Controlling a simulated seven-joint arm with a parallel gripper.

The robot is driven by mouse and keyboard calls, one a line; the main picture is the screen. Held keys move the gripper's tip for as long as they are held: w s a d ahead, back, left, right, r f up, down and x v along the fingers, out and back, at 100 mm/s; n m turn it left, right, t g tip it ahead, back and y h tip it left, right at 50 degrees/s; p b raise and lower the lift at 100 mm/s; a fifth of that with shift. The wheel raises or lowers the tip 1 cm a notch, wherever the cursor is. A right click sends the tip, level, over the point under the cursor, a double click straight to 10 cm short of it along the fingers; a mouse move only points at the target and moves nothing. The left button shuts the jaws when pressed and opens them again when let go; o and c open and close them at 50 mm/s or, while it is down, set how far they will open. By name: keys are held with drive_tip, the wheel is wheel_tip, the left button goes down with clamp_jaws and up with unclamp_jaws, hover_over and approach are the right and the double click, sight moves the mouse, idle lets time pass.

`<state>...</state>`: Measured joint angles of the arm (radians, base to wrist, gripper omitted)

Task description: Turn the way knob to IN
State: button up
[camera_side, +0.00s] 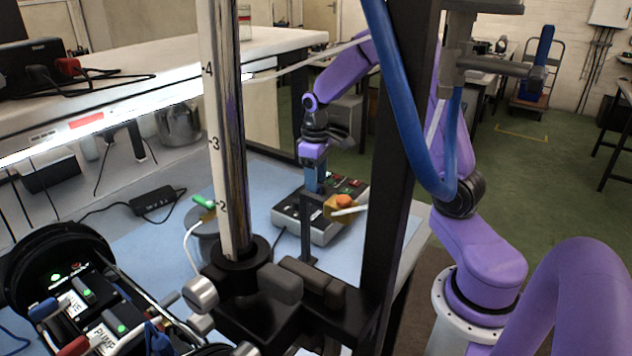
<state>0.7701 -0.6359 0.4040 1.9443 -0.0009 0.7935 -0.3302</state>
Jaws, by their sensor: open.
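No knob marked IN can be read in the side view. Contact cannot be told.
A black post (392,170) and blue hose (415,140) stand right of my gripper. A round black panel (70,280) with switches is front left. Blue mat (262,180) is partly bare.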

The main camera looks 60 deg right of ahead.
drive_tip(key=shift+f, duration=0.8)
clamp_jaws()
drive_tip(key=shift+m, duration=0.4)
drive_tip(key=m, duration=0.2)
drive_tip(key=shift+m, duration=0.4)
drive_tip(key=m, duration=0.3)
drive_tip(key=shift+m, duration=0.3)
drive_tip(key=m, duration=0.6)
drive_tip(key=shift+r+m, duration=0.1)
drive_tip(key=shift+m, duration=0.2)
